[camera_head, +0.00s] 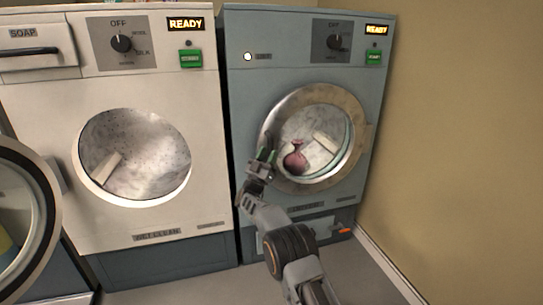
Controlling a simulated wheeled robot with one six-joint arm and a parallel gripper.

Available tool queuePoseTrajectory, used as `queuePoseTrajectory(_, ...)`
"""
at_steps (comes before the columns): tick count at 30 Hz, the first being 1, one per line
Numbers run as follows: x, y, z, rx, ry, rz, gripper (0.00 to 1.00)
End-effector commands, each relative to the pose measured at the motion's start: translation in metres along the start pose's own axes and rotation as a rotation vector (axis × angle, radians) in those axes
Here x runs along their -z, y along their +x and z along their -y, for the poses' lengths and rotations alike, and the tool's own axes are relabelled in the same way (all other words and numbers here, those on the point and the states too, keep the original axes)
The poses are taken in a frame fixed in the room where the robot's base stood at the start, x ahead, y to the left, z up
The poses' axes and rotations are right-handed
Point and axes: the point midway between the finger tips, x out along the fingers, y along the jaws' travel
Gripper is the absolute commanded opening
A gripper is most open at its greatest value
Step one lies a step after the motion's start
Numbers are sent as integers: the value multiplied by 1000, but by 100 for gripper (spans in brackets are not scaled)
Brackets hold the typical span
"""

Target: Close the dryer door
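The dryer is the blue-grey machine (290,78) on the right. Its round door (345,100) has a metal ring and lies over or almost over the drum opening, with a hinge block at its right edge. I cannot tell whether it is fully shut or slightly ajar. My gripper (262,163) is at the ring's lower left edge, touching it or very close. Whether its fingers are open or shut is too small to tell. A dark pink item (295,158) and a pale drum paddle show inside the drum.
A white washer (60,110) stands at left with an open drum mouth (135,155); its round door (25,215) is swung out at the far left. A beige wall (450,130) is close on the dryer's right. Grey floor (200,290) is free in front.

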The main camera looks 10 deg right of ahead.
Motion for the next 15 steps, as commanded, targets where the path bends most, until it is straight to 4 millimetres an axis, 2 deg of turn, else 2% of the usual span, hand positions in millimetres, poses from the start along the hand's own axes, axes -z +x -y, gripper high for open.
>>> queuePoseTrajectory(1,4,-3,7,19,8,-2,42)
queuePoseTrajectory(3,4,-4,7,19,7,-1,48)
queuePoseTrajectory(8,5,-12,8,22,6,1,48)
queuePoseTrajectory(15,4,-55,6,19,2,5,48)
